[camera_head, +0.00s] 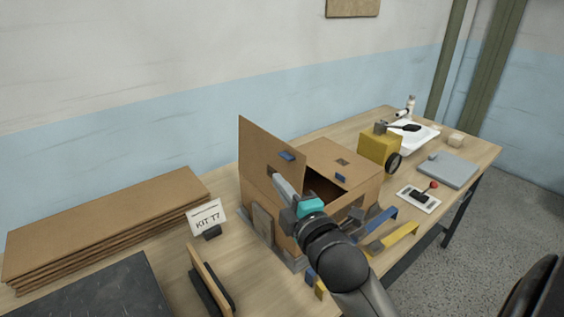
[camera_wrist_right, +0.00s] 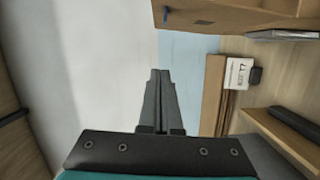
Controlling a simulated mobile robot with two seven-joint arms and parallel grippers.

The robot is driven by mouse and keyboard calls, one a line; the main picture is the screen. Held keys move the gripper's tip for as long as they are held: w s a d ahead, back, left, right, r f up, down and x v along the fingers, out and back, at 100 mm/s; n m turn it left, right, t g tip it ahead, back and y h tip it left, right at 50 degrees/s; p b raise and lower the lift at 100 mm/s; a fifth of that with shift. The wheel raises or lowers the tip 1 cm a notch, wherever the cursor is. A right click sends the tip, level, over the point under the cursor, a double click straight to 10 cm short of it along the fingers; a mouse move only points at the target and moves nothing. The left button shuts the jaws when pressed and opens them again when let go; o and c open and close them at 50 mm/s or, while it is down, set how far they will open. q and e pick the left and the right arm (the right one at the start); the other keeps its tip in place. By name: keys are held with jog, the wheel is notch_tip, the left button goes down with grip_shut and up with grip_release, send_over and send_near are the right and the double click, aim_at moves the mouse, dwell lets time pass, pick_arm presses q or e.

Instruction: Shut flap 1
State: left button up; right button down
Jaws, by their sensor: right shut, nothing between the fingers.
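An open cardboard box (camera_head: 290,240) stands on the workbench. One flap (camera_head: 262,145) stands up at its left-back side, with a blue tab near its edge. Another flap (camera_head: 340,157) lies nearly flat over the right part, with a blue tab and a dark patch. I cannot read which is flap 1. A dark opening shows between them. My right gripper (camera_head: 279,182) is shut and empty, in front of the upright flap; I cannot tell if they touch. In the wrist view its fingers (camera_wrist_right: 158,100) are together, with cardboard (camera_wrist_right: 230,18) at upper right. My left gripper is not in view.
Flat cardboard sheets (camera_head: 110,225) and a KIT 77 sign (camera_head: 207,216) are left of the box. A yellow block (camera_head: 376,148), a grey-blue slab (camera_head: 447,170) and a white tray (camera_head: 420,136) stand to the right. Blue and yellow-handled tools (camera_head: 395,237) lie in front.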

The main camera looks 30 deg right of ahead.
jog(key=w+d+p, duration=0.1)
jog(key=w+d, duration=0.4)
jog(key=w, duration=0.2)
jog(key=shift+w+f, duration=0.15)
jog(key=shift+f, duration=0.2)
